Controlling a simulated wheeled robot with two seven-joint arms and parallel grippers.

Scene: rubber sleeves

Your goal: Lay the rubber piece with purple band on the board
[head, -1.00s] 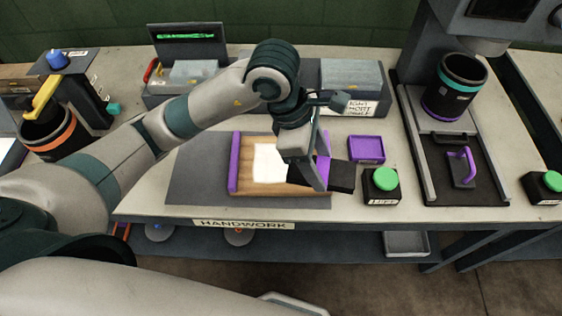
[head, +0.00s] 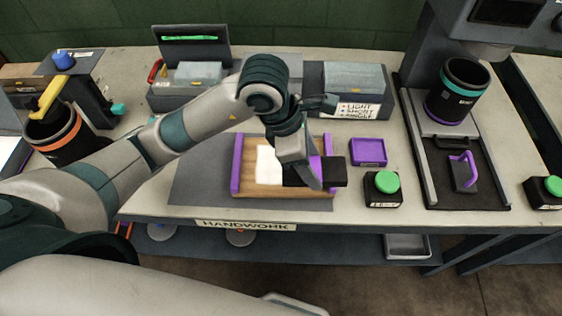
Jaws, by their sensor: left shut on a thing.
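The board (head: 250,188) is brown wood with a purple rail (head: 236,163) on its left side and another at its right. A white sheet (head: 268,165) lies on it. My left gripper (head: 312,173) is shut on the black rubber piece (head: 334,172), which has a purple band (head: 315,167) close to the fingers. The piece is at the board's right side and sticks out past the right rail. I cannot tell whether it touches the board. The gripper hides part of the board and of the piece. My right gripper is not in view.
A shallow purple tray (head: 369,151) and a black box with a green button (head: 382,188) stand just right of the board. Grey bins (head: 356,90) stand behind. A press with a black cup (head: 456,95) is at the right. The grey mat (head: 200,180) is bare left of the board.

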